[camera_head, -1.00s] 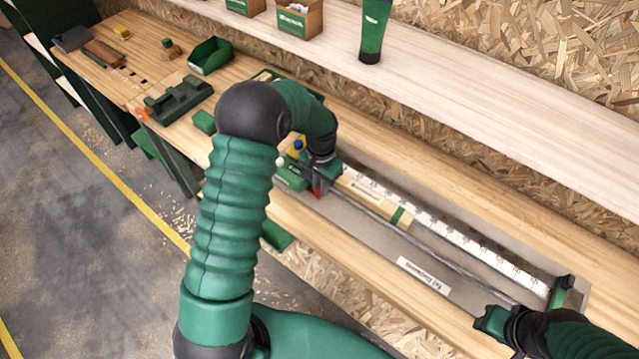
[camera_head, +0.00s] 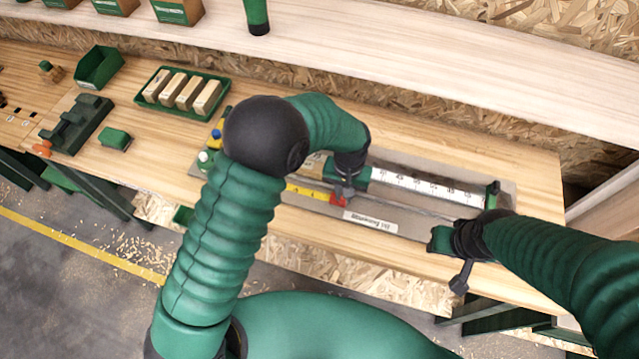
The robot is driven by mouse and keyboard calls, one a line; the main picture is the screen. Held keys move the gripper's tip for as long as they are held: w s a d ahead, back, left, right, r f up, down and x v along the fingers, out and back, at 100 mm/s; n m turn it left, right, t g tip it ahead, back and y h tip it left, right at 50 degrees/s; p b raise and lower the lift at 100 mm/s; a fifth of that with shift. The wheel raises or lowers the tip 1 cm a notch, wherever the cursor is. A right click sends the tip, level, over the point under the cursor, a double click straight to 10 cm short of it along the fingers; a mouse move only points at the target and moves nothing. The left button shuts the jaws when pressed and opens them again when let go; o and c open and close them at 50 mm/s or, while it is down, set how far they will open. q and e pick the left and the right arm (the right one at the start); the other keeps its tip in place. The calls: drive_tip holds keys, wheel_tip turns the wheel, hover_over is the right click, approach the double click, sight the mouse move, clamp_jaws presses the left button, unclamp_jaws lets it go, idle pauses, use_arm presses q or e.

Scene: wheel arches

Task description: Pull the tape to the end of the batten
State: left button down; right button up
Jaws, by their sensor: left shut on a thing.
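My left gripper (camera_head: 343,191) is shut on the red end (camera_head: 338,199) of the tape, at the front edge of the grey board. The yellow tape (camera_head: 306,191) runs left from it and passes behind my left arm, which hides the tape's case. The pale batten (camera_head: 314,164) lies just behind the tape, partly covered by my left arm and wrist. A green piece (camera_head: 364,174) shows beside my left wrist. My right gripper (camera_head: 442,239) is at the board's front right; its jaws are too unclear to tell open or shut.
A white marked ruler (camera_head: 425,186) lies along the grey board (camera_head: 408,222), with a green and black post (camera_head: 492,190) at its right end. Left on the bench are a green tray of wooden blocks (camera_head: 182,92), a green bin (camera_head: 98,68) and a green block (camera_head: 115,138).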

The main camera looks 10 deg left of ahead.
use_arm(q)
drive_tip(key=shift+d+r, duration=0.1)
drive_tip(key=shift+d, duration=1.3)
drive_tip(key=c, duration=1.4)
unclamp_jaws()
drive_tip(key=shift+s, duration=0.15)
drive_tip(key=shift+o, duration=0.2)
drive_tip(key=shift+r, duration=0.15)
wheel_tip(320, 180, up, 16)
drive_tip(key=b, duration=0.1)
drive_tip(key=shift+r, duration=0.2)
